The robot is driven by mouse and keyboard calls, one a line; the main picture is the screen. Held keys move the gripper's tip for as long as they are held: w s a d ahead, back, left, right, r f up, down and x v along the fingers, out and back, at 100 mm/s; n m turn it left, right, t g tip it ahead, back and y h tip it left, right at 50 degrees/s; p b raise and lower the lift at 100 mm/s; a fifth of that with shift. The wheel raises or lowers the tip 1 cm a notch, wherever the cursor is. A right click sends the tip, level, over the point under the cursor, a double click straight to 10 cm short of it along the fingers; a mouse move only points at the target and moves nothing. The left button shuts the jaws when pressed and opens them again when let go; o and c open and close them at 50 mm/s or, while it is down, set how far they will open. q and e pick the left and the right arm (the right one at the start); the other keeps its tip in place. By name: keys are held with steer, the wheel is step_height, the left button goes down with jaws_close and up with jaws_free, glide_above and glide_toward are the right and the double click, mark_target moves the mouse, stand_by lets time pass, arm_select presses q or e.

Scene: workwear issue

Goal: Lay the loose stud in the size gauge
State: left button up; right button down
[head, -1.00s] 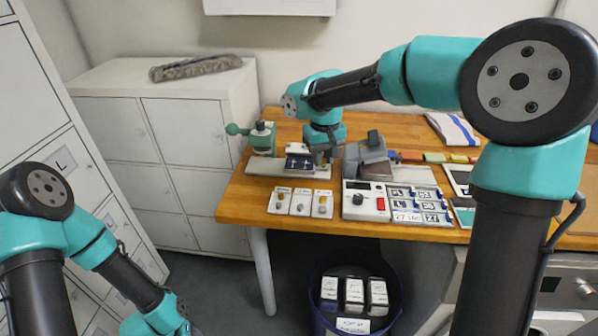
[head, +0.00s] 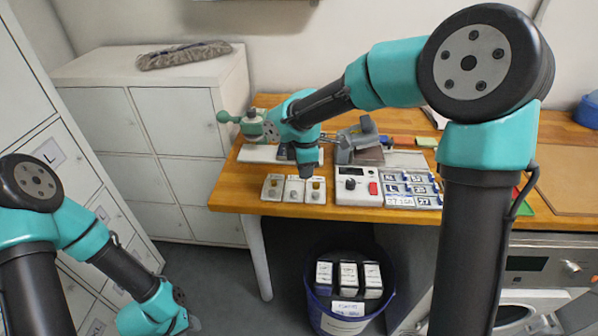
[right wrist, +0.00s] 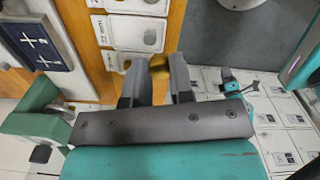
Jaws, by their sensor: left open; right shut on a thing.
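My right gripper (head: 306,172) is over the table's front part, just above the back edge of the white trays. In the right wrist view its fingers (right wrist: 157,85) point at the row of white trays. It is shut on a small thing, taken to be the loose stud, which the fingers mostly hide. A dark blue block with white cross marks (right wrist: 40,42) lies to the left in that view; I cannot tell whether it is the size gauge. Three small white trays (head: 271,188) stand at the table's front edge. My left gripper (head: 188,324) is open, low at the bottom edge and partly cut off.
A green hand press (head: 252,125) stands at the table's left end. A white control box (head: 357,186) with a red button and several labelled tiles (head: 412,188) lie right of the trays. A blue bin (head: 322,312) holding boxes stands on the floor below.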

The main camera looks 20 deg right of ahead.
steer(key=f+n, duration=0.2)
steer(key=n, duration=0.2)
steer(key=s+a+f+n, duration=0.1)
steer(key=f+n, duration=0.1)
steer(key=n, duration=0.3)
steer(key=s+a+f+n, duration=0.1)
steer(key=n, duration=0.3)
steer(key=shift+a+f, duration=0.2)
steer(key=shift+f, duration=0.2)
steer(key=shift+w, duration=0.15)
steer(key=w+d, duration=0.1)
steer(key=w, duration=0.3)
steer(key=w+d+f, duration=0.1)
steer(key=w, duration=0.3)
steer(key=w+d, duration=0.2)
steer(key=w, duration=0.3)
steer(key=shift+w+f, duration=0.1)
steer(key=shift+f, duration=0.05)
steer(key=shift+w, duration=0.1)
steer(key=shift+w+d+f, duration=0.1)
steer(key=shift+w+d, duration=0.1)
steer(key=shift+w, duration=0.5)
steer(key=shift+w+f, duration=0.2)
steer(key=shift+f, duration=1.35)
steer(key=shift+f, duration=0.25)
